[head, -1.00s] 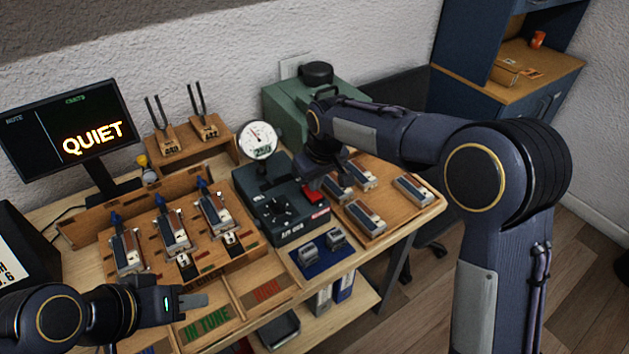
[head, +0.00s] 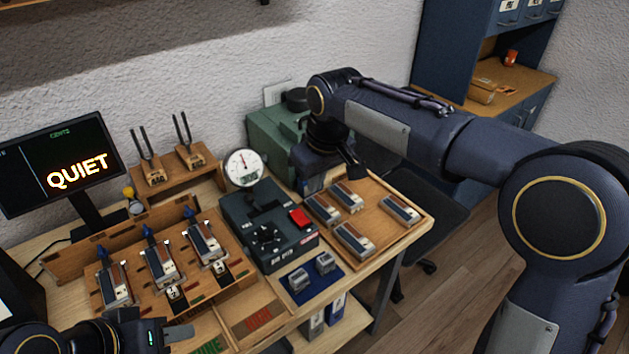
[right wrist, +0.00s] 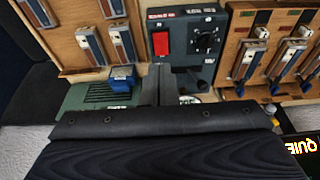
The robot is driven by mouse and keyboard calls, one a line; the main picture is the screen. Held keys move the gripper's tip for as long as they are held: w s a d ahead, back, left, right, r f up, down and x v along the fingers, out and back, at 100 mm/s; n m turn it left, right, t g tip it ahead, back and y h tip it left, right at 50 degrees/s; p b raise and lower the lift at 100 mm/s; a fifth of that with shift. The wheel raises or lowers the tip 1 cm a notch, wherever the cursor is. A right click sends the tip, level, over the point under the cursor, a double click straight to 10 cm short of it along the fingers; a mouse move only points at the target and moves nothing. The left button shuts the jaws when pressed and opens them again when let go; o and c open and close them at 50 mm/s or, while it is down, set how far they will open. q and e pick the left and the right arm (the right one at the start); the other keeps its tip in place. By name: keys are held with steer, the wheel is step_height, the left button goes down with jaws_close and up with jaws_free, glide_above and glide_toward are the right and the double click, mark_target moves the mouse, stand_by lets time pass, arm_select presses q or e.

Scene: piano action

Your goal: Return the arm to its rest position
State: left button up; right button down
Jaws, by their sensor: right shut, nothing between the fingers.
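My right gripper (head: 352,168) is raised above the back of the bench, behind the wooden tray of reed blocks, at the end of my bent right arm. Its fingers also show together and empty in the right wrist view (right wrist: 158,86), near the dark tester box (right wrist: 205,75). The box's red button (head: 300,217) is clear of the gripper. My left gripper (head: 178,334) is low at the left front of the bench, and its fingertips are too unclear to judge.
A round gauge (head: 243,167) stands behind the tester box. A green machine (head: 272,135) is at the back. Reed blocks lie in the right tray (head: 378,252), and several sit in the left wooden rack (head: 205,285). A monitor (head: 58,160) reads QUIET. Floor is free at right.

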steer(key=shift+d, duration=0.1)
steer(key=s+d+r+m+y, duration=0.1)
steer(key=s+d+m, duration=0.1)
steer(key=s+d, duration=0.6)
steer(key=s+d+f+m+t, duration=0.1)
steer(key=s+d+f+m, duration=0.1)
steer(key=s, duration=0.4)
steer(key=s+d+f+m+t, duration=0.1)
steer(key=s+d+f+m, duration=0.1)
steer(key=s+d, duration=0.2)
steer(key=s+d+f+m+t+y, duration=0.1)
steer(key=s+d+f+m, duration=0.1)
steer(key=s, duration=0.7)
steer(key=shift+d+f+m, duration=0.3)
steer(key=shift+d+f, duration=0.25)
steer(key=shift+d, duration=0.15)
